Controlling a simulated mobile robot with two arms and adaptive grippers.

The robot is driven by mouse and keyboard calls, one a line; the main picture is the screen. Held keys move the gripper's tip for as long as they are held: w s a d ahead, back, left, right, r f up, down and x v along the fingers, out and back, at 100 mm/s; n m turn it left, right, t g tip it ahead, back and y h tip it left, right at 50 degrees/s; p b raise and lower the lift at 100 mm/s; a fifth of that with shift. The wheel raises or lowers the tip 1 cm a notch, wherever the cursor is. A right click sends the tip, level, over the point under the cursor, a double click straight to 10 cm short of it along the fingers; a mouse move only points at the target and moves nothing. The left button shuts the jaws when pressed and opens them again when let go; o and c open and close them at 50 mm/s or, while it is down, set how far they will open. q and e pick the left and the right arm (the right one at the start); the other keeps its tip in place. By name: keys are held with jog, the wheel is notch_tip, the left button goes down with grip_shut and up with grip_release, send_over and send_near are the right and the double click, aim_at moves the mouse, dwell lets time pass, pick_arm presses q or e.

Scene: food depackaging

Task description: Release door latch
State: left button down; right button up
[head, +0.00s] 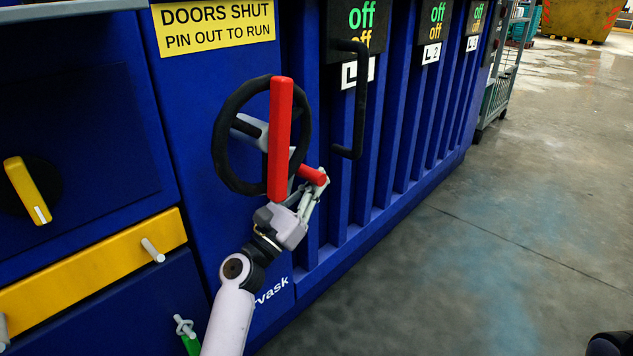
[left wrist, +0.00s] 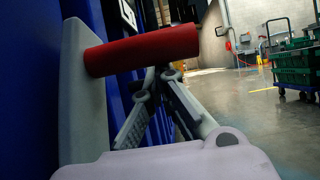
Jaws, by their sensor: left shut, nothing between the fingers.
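A black handwheel (head: 222,150) is mounted on the blue machine front. A long upright red bar (head: 280,135) stands in front of it. A short red grip (head: 313,175) sticks out to the lower right of the bar. In the left wrist view the red grip (left wrist: 145,50) crosses the upper picture, fixed to a grey arm (left wrist: 84,95). My left gripper (head: 316,183) is beside the short red grip, its fingers shut with nothing between them. In the left wrist view its fingertips (left wrist: 160,74) are close to the grip; I cannot tell whether they touch it.
A black door handle (head: 359,105) stands right of the wheel. A yellow sign (head: 215,24) reads "DOORS SHUT PIN OUT TO RUN". A yellow bar (head: 95,262) and a yellow rotary switch (head: 27,190) are at left. The floor (head: 480,240) at right is clear.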

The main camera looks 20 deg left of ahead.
pick_arm(q)
jog(key=shift+r, duration=0.2)
jog(key=v, duration=0.7)
jog(key=shift+s+f, duration=0.25)
jog(key=shift+f, duration=0.1)
